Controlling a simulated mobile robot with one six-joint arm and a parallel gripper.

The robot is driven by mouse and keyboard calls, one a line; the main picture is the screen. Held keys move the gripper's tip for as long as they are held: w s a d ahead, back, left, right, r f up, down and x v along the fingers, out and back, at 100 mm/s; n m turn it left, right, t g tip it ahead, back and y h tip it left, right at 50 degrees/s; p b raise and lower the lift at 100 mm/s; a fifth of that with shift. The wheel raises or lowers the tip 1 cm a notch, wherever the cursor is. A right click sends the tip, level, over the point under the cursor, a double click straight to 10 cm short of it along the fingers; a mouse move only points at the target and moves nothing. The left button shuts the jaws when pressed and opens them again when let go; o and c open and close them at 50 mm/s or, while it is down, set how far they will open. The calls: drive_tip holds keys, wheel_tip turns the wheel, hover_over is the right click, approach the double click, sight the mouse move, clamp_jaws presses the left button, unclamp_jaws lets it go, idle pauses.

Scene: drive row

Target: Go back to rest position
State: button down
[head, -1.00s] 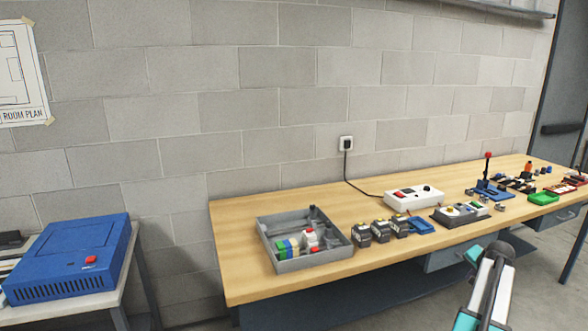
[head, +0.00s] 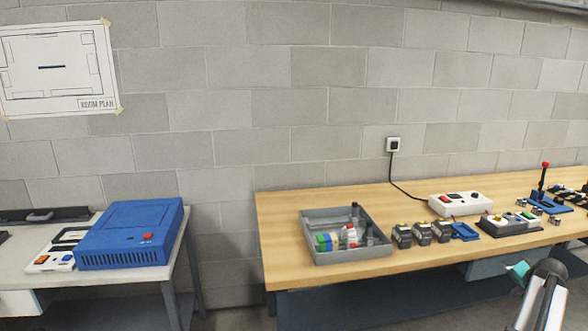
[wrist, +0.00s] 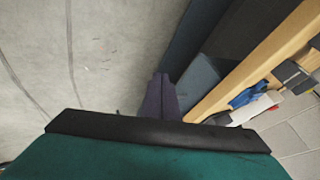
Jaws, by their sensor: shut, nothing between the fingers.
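My gripper (wrist: 161,80) shows in the wrist view as two dark fingers pressed together, with nothing between them. It points over the bare grey floor, beside the wooden workbench edge, which runs diagonally on the right of that view. In the head view only part of my arm shows at the lower right, in front of the workbench (head: 275,222); the fingers cannot be made out there.
A grey tray (head: 308,244) of small bottles, several dark blocks and a white power box (head: 460,204) stand on the workbench. A blue machine (head: 130,233) sits on a white table (head: 60,290) at left. A gap separates the two tables. A room plan (head: 58,68) hangs on the wall.

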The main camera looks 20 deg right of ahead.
drive_tip(key=w+a+f+n+y, duration=0.2)
drive_tip(key=w+a+f, duration=0.5)
drive_tip(key=w+a, duration=0.3)
drive_tip(key=w+a+f+n+y, duration=0.1)
drive_tip(key=w+a+f+n, duration=0.1)
drive_tip(key=w+a+f, duration=0.8)
drive_tip(key=a+f+n+g+y, duration=0.15)
drive_tip(key=a+f, duration=0.45)
drive_tip(key=a, duration=0.7)
drive_tip(key=a+f+n+g+y, duration=0.15)
drive_tip(key=a+f, duration=0.35)
drive_tip(key=a, duration=0.8)
drive_tip(key=s+a+f+n+g, duration=0.1)
drive_tip(key=s+a+f+n, duration=0.1)
drive_tip(key=s+a+f, duration=0.45)
drive_tip(key=s+a+f+n+g, duration=0.1)
drive_tip(key=s+a+n, duration=0.15)
drive_tip(key=a, duration=0.75)
drive_tip(key=s+a+f+n+g, duration=0.1)
drive_tip(key=s+a+f, duration=0.35)
drive_tip(key=a, duration=0.35)
drive_tip(key=s+a+n+g, duration=0.2)
drive_tip(key=s, duration=0.8)
drive_tip(key=s+a+n+g+h, duration=0.1)
drive_tip(key=s+a+n+g, duration=0.1)
drive_tip(key=s, duration=0.8)
drive_tip(key=shift+s+a+f+n+g, duration=0.25)
drive_tip(key=shift+a+n, duration=0.2)
drive_tip(key=shift+n, duration=0.3)
